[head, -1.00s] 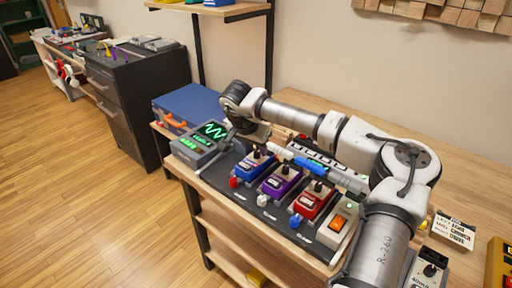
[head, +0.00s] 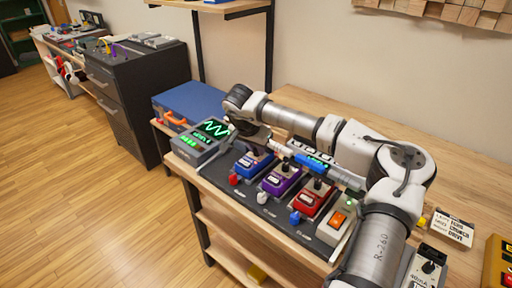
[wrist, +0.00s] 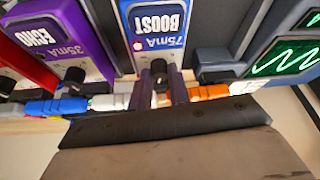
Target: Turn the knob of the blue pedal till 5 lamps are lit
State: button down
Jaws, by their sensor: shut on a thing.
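The blue pedal (head: 252,166) stands at the left of the pedal row in the head view. In the wrist view its blue face (wrist: 160,28) reads BOOST and 75mA, with a small red light. My gripper (wrist: 163,86) is shut on the black knob (wrist: 161,84) at that pedal's end, one finger on each side. In the head view my wrist hides most of the grip. The lamp unit (head: 196,151) at the left end shows a green wave and lit green marks, too small to count; its screen (wrist: 285,59) also shows at the right of the wrist view.
Beside the blue pedal stand a purple pedal (head: 279,180), a red pedal (head: 312,200) and a beige switch box (head: 336,221). White, blue and orange plugs (wrist: 208,92) lie close to my fingers. A blue case (head: 190,104) is behind the lamp unit.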

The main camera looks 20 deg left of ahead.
jog(key=shift+m, duration=0.3)
jog(key=m+h+b, duration=0.1)
jog(key=m, duration=0.1)
jog(key=shift+a+m+b, duration=0.1)
jog(key=shift+m+b, duration=0.2)
jog(key=shift+b, duration=0.1)
jog(key=shift+w+m+g+h, duration=0.1)
jog(key=shift+m+g+h, duration=0.4)
jog(key=shift+m, duration=0.7)
jog(key=c, duration=1.3)
grip_release()
jog(key=b+v, duration=0.2)
jog(key=v, duration=1.2)
jog(key=shift+a+f, duration=0.1)
jog(key=shift+a, duration=0.05)
